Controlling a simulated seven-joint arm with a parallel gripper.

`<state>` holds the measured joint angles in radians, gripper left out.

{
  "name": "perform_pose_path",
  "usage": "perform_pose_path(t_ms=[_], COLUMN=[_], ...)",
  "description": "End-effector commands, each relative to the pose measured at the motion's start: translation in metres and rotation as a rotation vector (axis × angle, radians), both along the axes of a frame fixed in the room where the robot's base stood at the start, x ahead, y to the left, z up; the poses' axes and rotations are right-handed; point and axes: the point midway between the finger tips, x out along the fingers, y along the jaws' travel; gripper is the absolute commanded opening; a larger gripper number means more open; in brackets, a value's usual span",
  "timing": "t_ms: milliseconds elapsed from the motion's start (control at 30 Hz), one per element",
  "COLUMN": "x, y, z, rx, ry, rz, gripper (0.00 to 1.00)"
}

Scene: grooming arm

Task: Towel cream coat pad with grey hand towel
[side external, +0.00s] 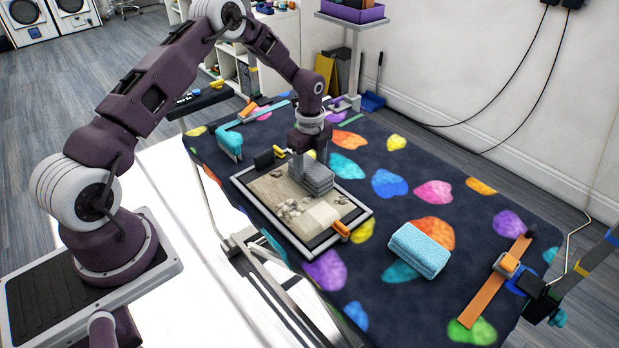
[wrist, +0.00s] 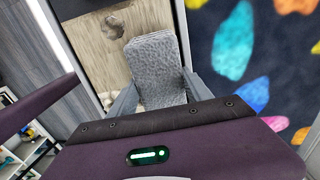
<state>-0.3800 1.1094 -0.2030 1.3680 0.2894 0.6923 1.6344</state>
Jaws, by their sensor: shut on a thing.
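The folded grey hand towel (side external: 319,180) is at the far right part of the pad; in the wrist view the towel (wrist: 155,62) sits between my fingers. My gripper (side external: 306,168) points down and is shut on the towel. The towel appears to be at the pad's surface, but I cannot tell whether it touches. Part of the pad is hidden under the towel and fingers.
A folded turquoise towel (side external: 420,250) lies right of the pad. An orange strap (side external: 490,293) lies at the table's right end, and a teal brush (side external: 229,143) at the left. An orange clip (side external: 341,229) sits on the pad's frame.

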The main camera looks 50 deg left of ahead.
Motion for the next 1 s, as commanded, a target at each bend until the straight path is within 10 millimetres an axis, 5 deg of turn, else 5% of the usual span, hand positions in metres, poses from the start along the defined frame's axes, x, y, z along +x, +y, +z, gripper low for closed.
perform_pose_path(t_ms=[400,800,1000], x=[0.032,0.031,0.003], y=[0.036,0.036,0.036], z=[-0.001,0.0,0.0], rx=[0.002,0.003,0.002], ry=[0.0,0.001,0.004], rz=[-0.001,-0.001,-0.001], gripper=[0.25,0.25,0.25])
